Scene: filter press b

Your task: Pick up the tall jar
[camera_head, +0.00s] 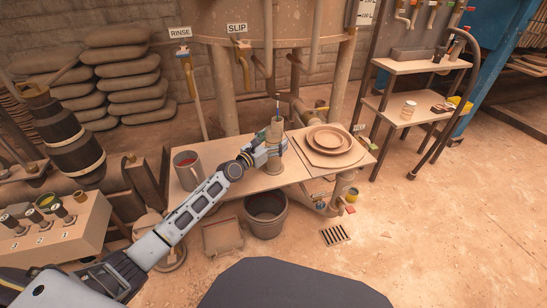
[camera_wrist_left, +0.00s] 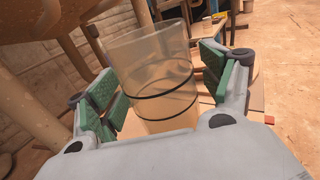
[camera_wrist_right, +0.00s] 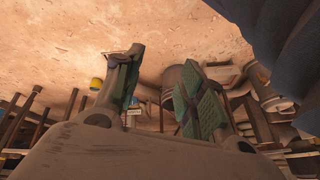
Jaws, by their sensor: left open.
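The tall jar (camera_wrist_left: 152,72) is a clear, tan-tinted cylinder with two dark bands, upright on the work table in the left wrist view. In the head view the jar (camera_head: 275,129) rises above my left gripper (camera_head: 270,151). In the left wrist view my left gripper (camera_wrist_left: 157,88) is open, with its green pads on either side of the jar; a gap shows at the right pad, and contact at the left is unclear. The jar's lower part is partly hidden by the gripper. My right gripper (camera_wrist_right: 163,92) is open and empty, away from the table.
A dark bucket (camera_head: 266,214) stands below the front edge. Tank legs and pipes rise behind.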

